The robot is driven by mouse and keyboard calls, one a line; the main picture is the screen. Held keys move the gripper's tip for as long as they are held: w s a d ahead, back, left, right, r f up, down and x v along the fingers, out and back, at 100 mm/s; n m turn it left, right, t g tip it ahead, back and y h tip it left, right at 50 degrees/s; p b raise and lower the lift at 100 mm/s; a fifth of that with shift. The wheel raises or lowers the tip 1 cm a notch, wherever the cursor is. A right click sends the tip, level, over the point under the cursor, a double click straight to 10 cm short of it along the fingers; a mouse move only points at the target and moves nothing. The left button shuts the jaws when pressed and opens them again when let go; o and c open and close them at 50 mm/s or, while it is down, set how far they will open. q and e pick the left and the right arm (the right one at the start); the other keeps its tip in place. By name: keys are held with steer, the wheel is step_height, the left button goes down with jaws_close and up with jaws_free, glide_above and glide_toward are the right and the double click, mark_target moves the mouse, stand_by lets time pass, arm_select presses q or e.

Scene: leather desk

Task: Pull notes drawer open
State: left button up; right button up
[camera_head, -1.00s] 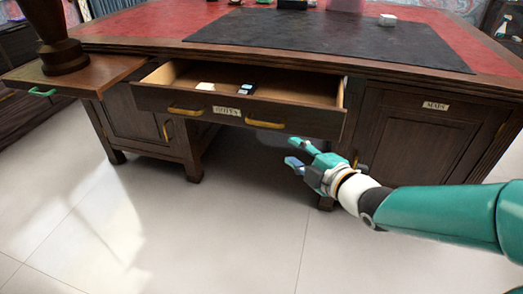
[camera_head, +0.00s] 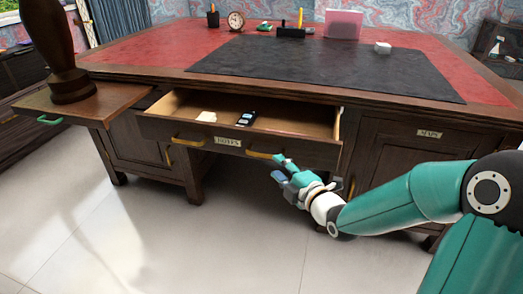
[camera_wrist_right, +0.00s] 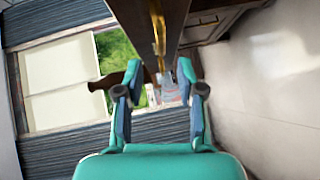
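The notes drawer (camera_head: 170,128), with a plate (camera_head: 228,142) that appears to read NOTES, stands partly out of the desk. Its front has a left brass handle (camera_head: 188,142) and a right brass handle (camera_head: 262,155). My right gripper (camera_head: 277,167) is at the right end of the right handle. In the right wrist view my gripper (camera_wrist_right: 160,70) has its two fingers apart, with a brass handle (camera_wrist_right: 158,30) ahead, in line with the gap. I cannot tell whether they touch. My left gripper is not in view.
The drawer holds a pale item (camera_head: 206,116) and a dark item (camera_head: 246,118). On the left, a pull-out board (camera_head: 110,108) with a green handle carries a dark wooden object (camera_head: 65,60). A MAPS cabinet (camera_head: 400,160) is at right. Floor in front is clear.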

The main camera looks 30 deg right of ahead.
mark_target(265, 157)
steer(key=w, duration=0.3)
steer(key=w+f, duration=0.1)
steer(key=w, duration=0.4)
steer(key=shift+w+d+f, duration=0.25)
steer(key=shift+w, duration=0.05)
jaws_close()
